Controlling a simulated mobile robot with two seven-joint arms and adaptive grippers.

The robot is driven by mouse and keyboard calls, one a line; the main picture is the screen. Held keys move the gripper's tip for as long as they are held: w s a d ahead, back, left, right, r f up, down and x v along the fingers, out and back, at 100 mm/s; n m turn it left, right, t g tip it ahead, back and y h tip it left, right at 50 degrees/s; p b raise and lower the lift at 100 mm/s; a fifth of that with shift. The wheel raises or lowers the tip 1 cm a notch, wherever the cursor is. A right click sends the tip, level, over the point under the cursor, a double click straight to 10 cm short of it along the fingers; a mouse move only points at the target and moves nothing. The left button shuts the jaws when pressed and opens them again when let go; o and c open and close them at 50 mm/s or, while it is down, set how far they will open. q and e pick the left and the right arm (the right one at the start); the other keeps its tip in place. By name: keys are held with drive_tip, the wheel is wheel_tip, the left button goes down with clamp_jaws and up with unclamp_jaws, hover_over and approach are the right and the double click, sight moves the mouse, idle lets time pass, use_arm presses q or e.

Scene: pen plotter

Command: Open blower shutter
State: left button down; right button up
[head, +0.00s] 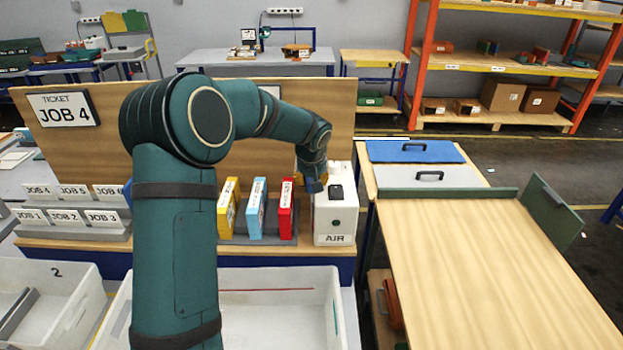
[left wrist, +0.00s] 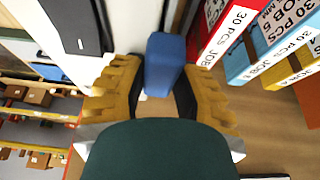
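The white blower box (head: 336,214) labelled AIR stands at the right end of the shelf unit, with a black panel and a dark round knob on its front. My left arm reaches over to its left side, where my left gripper (head: 308,184) points down, mostly hidden by the arm. In the left wrist view, the yellow fingers of my left gripper (left wrist: 162,88) sit on both sides of a blue block-like handle (left wrist: 165,55), with no clear gap. The white box (left wrist: 75,65) is beside it. The shutter itself is not clearly visible. My right gripper is out of view.
Red (head: 287,208), blue (head: 256,208) and yellow (head: 228,205) binders stand close left of the blower. A wooden back panel (head: 320,110) rises behind. A white bin (head: 285,305) sits in front. The wooden table (head: 500,265) at right is clear.

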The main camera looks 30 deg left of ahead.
use_arm(q)
wheel_tip(320, 180, up, 10)
drive_tip(key=p, duration=0.4)
drive_tip(key=shift+f, duration=0.1)
drive_tip(key=c, duration=0.9)
unclamp_jaws()
drive_tip(key=shift+f, duration=0.1)
drive_tip(key=shift+c, duration=0.2)
drive_tip(key=v, duration=1.2)
drive_tip(key=shift+w, duration=0.1)
